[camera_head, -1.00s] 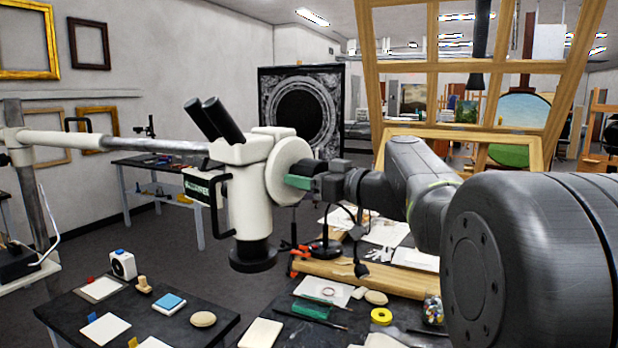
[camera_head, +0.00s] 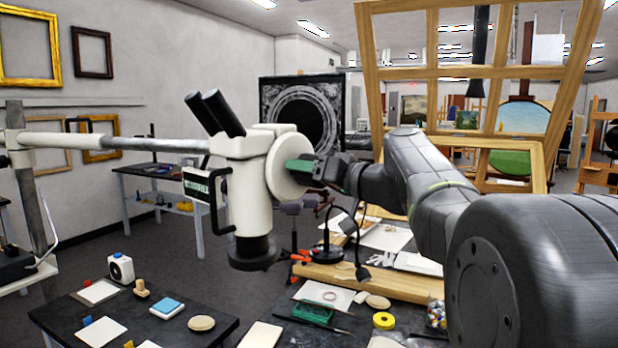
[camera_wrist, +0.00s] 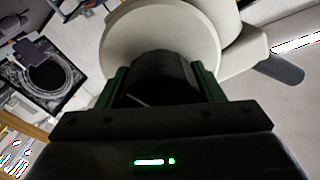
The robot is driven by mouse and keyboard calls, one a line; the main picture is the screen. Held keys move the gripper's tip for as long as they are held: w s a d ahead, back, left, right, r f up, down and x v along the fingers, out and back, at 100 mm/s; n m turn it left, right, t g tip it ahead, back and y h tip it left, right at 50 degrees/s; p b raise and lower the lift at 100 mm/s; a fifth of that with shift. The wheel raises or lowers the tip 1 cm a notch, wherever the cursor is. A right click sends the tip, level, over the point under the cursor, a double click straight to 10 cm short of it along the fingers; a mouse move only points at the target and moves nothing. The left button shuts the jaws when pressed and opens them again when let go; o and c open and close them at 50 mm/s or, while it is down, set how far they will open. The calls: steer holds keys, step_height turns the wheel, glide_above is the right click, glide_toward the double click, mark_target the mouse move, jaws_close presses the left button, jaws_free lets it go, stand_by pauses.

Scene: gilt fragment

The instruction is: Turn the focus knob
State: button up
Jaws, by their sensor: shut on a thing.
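The cream microscope (camera_head: 245,195) hangs from a horizontal arm, with two black eyepieces at its top left. A round cream disc (camera_head: 290,150) is on its right side, facing my arm. My gripper (camera_head: 303,169) reaches this disc from the right. In the wrist view, the black focus knob (camera_wrist: 155,75) stands out from the disc, with a pale line on it. My green fingers lie on both sides of the knob and are shut on it. In the head view, the gripper hides the knob.
A wooden multi-pane frame (camera_head: 365,60) rises behind my arm. Below, a dark table holds a green tray (camera_head: 313,312), a yellow ring (camera_head: 383,320) and a black stand (camera_head: 328,240). Another table at lower left holds small blocks and a blue pad (camera_head: 167,306). Open floor lies between tables.

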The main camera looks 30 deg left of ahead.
steer(key=shift+m, duration=0.3)
steer(key=o, duration=1)
steer(key=d+b, duration=0.1)
steer(key=d, duration=0.3)
steer(key=s+d+b, duration=0.1)
steer(key=d, duration=0.4)
steer(key=s+d+b, duration=0.1)
steer(key=d, duration=0.3)
steer(key=shift+d+b, duration=0.35)
steer(key=shift+w+f, duration=0.1)
stand_by(0.4)
